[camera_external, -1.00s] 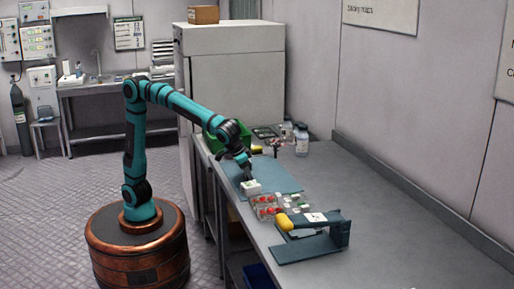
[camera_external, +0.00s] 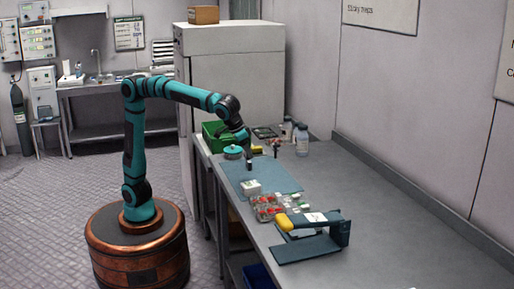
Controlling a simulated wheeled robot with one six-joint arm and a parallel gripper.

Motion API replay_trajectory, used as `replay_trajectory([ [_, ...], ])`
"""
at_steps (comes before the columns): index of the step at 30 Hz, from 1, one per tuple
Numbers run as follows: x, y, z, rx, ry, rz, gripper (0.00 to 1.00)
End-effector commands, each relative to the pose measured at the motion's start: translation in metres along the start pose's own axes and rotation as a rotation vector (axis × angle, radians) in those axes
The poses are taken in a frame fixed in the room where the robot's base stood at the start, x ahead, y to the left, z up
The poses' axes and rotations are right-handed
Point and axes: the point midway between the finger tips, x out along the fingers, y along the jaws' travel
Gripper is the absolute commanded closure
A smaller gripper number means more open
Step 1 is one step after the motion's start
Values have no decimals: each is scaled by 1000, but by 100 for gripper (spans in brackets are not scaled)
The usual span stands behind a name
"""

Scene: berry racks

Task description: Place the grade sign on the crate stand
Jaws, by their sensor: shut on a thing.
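My gripper (camera_external: 249,160) hangs over the far part of the blue-grey mat, beyond a small white block (camera_external: 251,187). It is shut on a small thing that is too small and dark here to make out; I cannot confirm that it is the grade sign. The white block sits on the mat, apart from the gripper. A green crate (camera_external: 212,130) stands at the far left end of the bench, partly behind my arm. I cannot pick out the crate stand for certain.
Clear punnets with red berries (camera_external: 267,208) and several small pieces lie before the mat (camera_external: 282,177). A blue-grey device with a yellow end (camera_external: 338,233) stands nearer. Bottles (camera_external: 302,140) stand at the back by the wall. The bench's right front (camera_external: 410,235) is clear.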

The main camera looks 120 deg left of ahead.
Motion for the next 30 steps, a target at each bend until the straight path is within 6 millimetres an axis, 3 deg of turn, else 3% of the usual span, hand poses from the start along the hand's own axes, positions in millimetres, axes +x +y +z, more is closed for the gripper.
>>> replay_trajectory([
  [5, -7, 0, -3, 0, 0, 0, 80],
  [12, -47, 0, -20, -2, 1, 2, 80],
  [23, -26, -44, -63, -4, 0, -1, 80],
  [30, -6, -98, -108, -4, 0, -1, 80],
])
